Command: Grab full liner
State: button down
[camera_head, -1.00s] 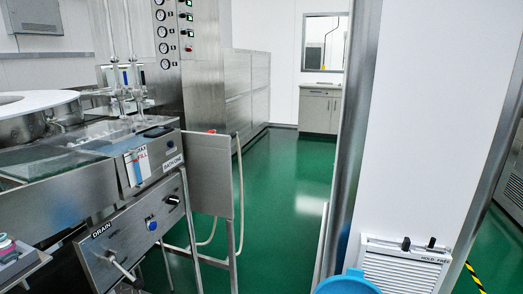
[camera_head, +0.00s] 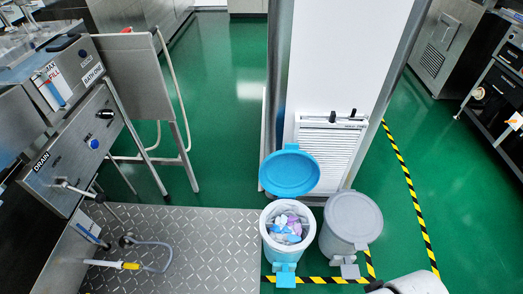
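A white pedal bin (camera_head: 269,249) with a raised blue lid (camera_head: 290,172) and a blue pedal stands on the floor at the lower middle. Its liner holds crumpled blue, white and purple waste (camera_head: 288,226) up near the rim. The liner's edge is hard to tell from the bin's rim. Part of my arm may show as a white rounded shape at the bottom right edge. My gripper is not in view.
A second bin with a shut grey lid (camera_head: 352,217) stands right beside it. A white pillar with a vent panel (camera_head: 327,143) is behind both. The steel washer bench (camera_head: 70,150) is at left, with a metal floor plate (camera_head: 190,240) before it. Green floor is open at right.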

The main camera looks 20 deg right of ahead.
aim_at(287, 227)
jog(key=i+l+z, duration=0.15)
jog(key=i+z, duration=0.2)
jog(key=i+l+z, duration=0.1)
jog(key=i+z, duration=0.45)
jog(key=z, duration=0.15)
